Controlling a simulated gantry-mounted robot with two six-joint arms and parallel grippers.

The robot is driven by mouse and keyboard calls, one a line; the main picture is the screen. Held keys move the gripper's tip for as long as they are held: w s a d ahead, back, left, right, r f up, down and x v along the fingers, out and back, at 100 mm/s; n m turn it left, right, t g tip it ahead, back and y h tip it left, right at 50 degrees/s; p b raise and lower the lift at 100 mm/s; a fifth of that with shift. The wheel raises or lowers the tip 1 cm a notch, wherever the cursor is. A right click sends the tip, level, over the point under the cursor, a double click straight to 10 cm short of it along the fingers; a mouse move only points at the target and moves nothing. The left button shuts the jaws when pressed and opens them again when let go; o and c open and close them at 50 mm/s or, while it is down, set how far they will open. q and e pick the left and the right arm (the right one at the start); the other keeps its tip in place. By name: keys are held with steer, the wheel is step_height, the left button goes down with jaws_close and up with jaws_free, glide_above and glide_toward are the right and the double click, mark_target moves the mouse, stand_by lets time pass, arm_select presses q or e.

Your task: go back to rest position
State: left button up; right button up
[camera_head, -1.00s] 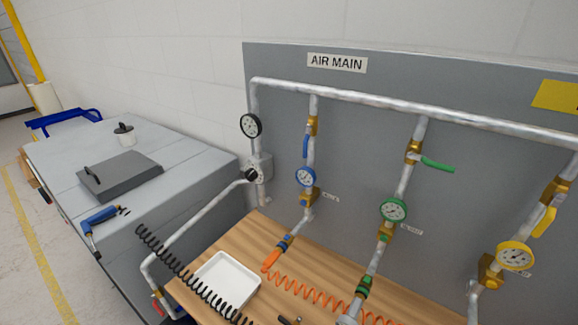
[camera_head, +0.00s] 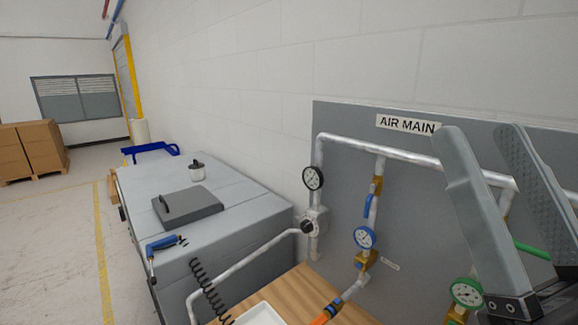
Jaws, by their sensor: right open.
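My right gripper (camera_head: 487,170) is large in the lower right of the head view. My left gripper is not in the picture.
A wooden bench (camera_head: 285,295) carries a white tray (camera_head: 260,316). A grey cabinet (camera_head: 237,218) with a dark lid (camera_head: 187,206) and a blue-handled tool (camera_head: 162,243) stands left.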

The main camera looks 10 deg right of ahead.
step_height(320, 180, up, 19)
steer(key=p, duration=1.8)
steer(key=shift+w+d, duration=0.2)
steer(key=shift+d, duration=0.05)
